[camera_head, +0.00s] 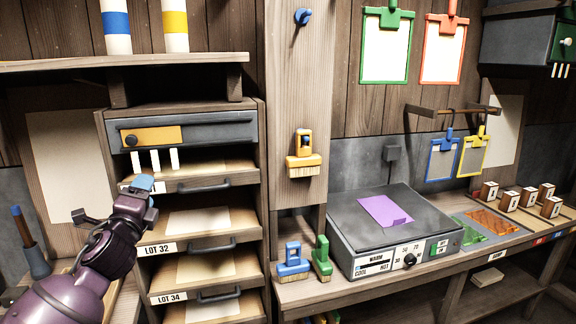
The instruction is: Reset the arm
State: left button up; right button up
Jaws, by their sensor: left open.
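My left arm comes in from the lower left. Its dark purple gripper (124,204) is open and stands in front of the left side of the drawer rack (259,200). A light blue part shows at the tip of the gripper; I cannot tell whether it belongs to the gripper or lies behind it. I see nothing clearly held. The gripper and arm hide part of the rack's left edge and the LOT 32 tray front. My right gripper is not in view.
A grey warming plate (350,230) with a purple sheet (385,211) stands on the bench. A blue brush (293,262) and a green brush (322,257) stand left of it. An orange brush (304,158) hangs on the post. Wooden blocks (509,201) stand at right.

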pick_arm(q)
jog(key=s+d+f+n+g+h, duration=0.1)
jog(key=s+f+n+g, duration=0.1)
jog(key=s+f+n, duration=0.45)
jog(key=s+d+f+n+g+h, duration=0.1)
jog(key=s+d+f+n, duration=0.15)
jog(key=f, duration=0.65)
jog(key=s+d+f+n+g, duration=0.1)
jog(key=s+f+n+g, duration=0.1)
jog(key=s+f+n, duration=0.45)
jog(key=s+f+n+g+y, duration=0.1)
jog(key=s+f+n+g, duration=0.3)
jog(key=s+f, duration=1.4)
jog(key=shift+s+a+f, duration=0.3)
jog(key=shift+s, duration=0.05)
jog(key=shift+n, duration=0.25)
